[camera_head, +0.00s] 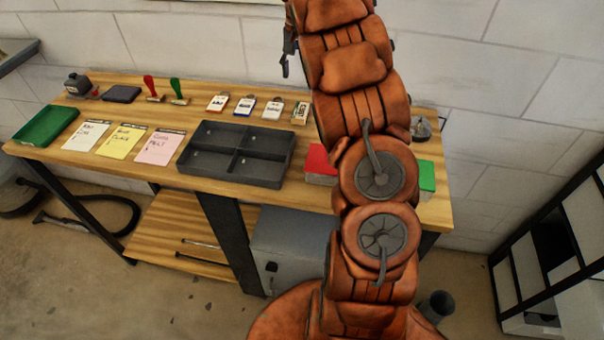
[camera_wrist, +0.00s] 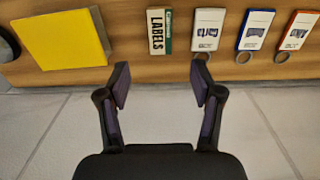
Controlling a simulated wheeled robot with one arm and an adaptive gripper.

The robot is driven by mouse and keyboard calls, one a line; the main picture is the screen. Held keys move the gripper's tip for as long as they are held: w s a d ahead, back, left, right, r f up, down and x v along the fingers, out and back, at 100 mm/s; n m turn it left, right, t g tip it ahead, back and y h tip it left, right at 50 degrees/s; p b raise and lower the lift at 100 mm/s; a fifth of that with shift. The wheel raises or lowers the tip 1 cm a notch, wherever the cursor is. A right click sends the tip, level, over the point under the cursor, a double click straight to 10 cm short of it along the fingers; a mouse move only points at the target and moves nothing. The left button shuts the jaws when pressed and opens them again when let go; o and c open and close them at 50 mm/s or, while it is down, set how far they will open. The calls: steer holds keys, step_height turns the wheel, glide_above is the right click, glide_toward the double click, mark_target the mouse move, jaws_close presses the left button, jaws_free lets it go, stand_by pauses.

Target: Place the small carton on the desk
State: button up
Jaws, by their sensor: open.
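The small carton, a cream and dark green box marked LABELS (camera_wrist: 158,32), rests on the wooden desk (camera_wrist: 130,75). In the head view the carton (camera_head: 300,113) is near the desk's back edge, just left of my arm. My gripper (camera_wrist: 160,78) is open and empty, its fingers spread wide. In the wrist view the carton lies ahead of the gap between the fingertips, apart from them. In the head view only a dark part of my gripper (camera_head: 289,50) shows beside my orange arm, above the desk's back.
Key tags, white (camera_wrist: 208,30), blue (camera_wrist: 254,30) and red (camera_wrist: 295,32), lie beside the carton. A yellow block (camera_wrist: 60,40) is on its other side. A dark divided tray (camera_head: 237,153), notes and stamps (camera_head: 152,90) occupy the desk. My arm hides part of its right side.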

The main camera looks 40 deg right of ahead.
steer(key=s+a+r+n+g, duration=0.15)
steer(key=s+a+n, duration=0.45)
steer(key=s+a, duration=1.75)
steer(key=s+a+f+n, duration=0.1)
steer(key=s+a+f, duration=0.1)
steer(key=s, duration=0.5)
steer(key=s+a+f+n, duration=0.2)
steer(key=s+f, duration=0.1)
steer(key=s, duration=0.4)
steer(key=shift+s+n, duration=0.2)
steer(key=shift+n, duration=0.1)
